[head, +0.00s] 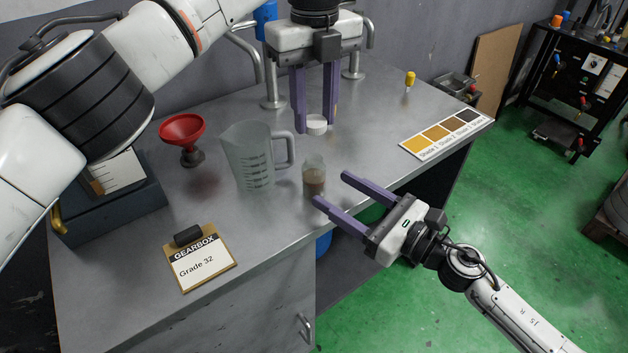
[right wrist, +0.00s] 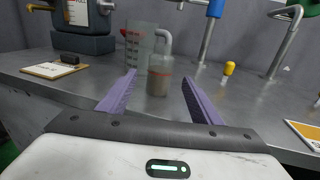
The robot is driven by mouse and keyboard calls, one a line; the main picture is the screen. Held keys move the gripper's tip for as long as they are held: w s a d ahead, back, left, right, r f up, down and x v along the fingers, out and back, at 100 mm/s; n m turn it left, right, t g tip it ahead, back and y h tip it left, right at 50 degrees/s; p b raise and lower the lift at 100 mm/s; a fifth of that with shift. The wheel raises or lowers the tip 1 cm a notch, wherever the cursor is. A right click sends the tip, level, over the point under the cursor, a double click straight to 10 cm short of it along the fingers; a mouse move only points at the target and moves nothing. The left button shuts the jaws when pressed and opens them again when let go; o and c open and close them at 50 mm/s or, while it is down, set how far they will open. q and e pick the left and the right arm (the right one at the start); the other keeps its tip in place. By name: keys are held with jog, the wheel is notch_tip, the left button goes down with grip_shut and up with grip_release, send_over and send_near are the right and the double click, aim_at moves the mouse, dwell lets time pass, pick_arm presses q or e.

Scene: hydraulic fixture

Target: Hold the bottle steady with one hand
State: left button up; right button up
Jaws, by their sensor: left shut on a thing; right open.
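A small clear bottle (head: 313,176) with brownish liquid stands upright and uncapped on the metal bench, near its front edge. My right gripper (head: 332,189) is open, its fingers pointing at the bottle from the right front. In the right wrist view the bottle (right wrist: 160,75) appears between the two fingers (right wrist: 158,82), beyond their tips, with no contact visible. My left gripper (head: 315,129) points down behind the bottle, shut on a white cap (head: 316,124) between its fingertips. The cap is apart from the bottle.
A clear measuring jug (head: 250,160) stands just left of the bottle, its handle toward it. A red funnel (head: 183,130), a GEARBOX clipboard (head: 200,264) and a shade card (head: 445,133) are on the bench. Taps on metal pipes (head: 272,75) rise behind.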

aim_at(323, 183)
jog(key=x, duration=0.7)
jog(key=shift+s+d, duration=0.1)
jog(key=shift+c, duration=0.4)
grip_shut()
pick_arm(q)
jog(key=shift+f, duration=2.5)
